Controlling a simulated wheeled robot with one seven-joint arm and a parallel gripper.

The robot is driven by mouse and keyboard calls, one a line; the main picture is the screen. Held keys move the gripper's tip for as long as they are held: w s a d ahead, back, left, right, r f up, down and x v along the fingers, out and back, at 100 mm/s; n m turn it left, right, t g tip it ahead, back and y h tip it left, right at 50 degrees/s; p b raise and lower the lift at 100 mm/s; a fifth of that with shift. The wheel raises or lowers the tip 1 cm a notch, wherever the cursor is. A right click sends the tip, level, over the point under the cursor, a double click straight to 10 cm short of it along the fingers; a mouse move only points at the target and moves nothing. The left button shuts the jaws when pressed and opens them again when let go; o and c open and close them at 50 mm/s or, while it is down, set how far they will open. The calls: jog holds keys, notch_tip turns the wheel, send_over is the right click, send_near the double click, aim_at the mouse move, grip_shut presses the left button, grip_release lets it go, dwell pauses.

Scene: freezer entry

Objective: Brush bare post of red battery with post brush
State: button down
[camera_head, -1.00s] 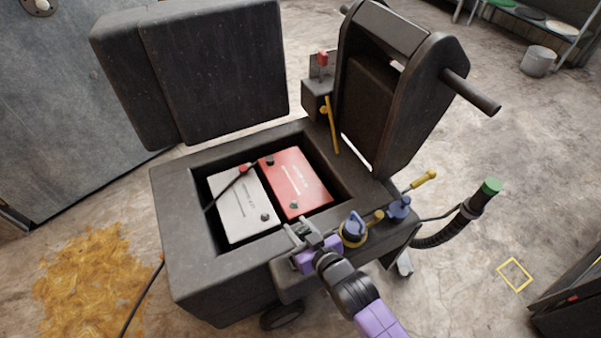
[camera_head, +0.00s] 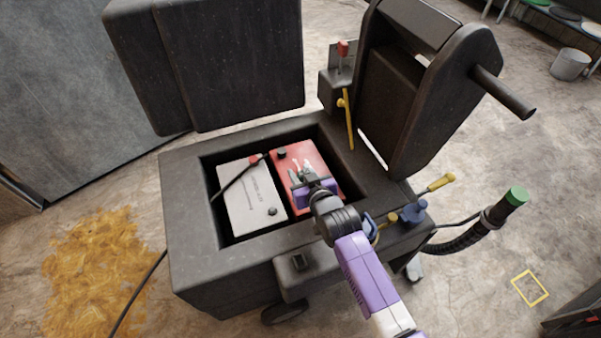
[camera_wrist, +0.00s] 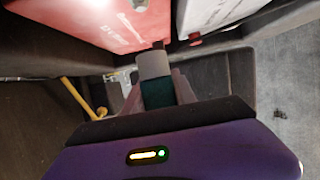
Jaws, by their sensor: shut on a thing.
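The red battery (camera_head: 318,158) lies in the cart's open bay, right of the white battery (camera_head: 240,190). A dark post (camera_head: 282,152) shows at its far left corner. Its near post is hidden behind my gripper. My gripper (camera_head: 303,177) is over the red battery, above its near half. In the wrist view, my gripper (camera_wrist: 157,92) is shut on a small teal block with a grey top, probably the post brush (camera_wrist: 154,66). The red battery (camera_wrist: 120,22) fills the upper left there, beyond the held tool. I cannot tell whether the tool touches the battery.
A black cable runs to the white battery's red-capped post (camera_head: 253,159). The raised lid (camera_head: 220,65) stands behind the bay, and the seat back (camera_head: 400,90) and yellow lever (camera_head: 346,120) to the right. Blue tools (camera_head: 412,213) sit on the right ledge.

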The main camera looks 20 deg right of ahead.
jog(key=shift+f+b, duration=1.55)
jog(key=shift+f, duration=0.4)
jog(key=shift+f, duration=0.3)
dwell(0.5)
jog(key=shift+r+p, duration=0.25)
jog(key=shift+p, duration=0.2)
dwell(4.4)
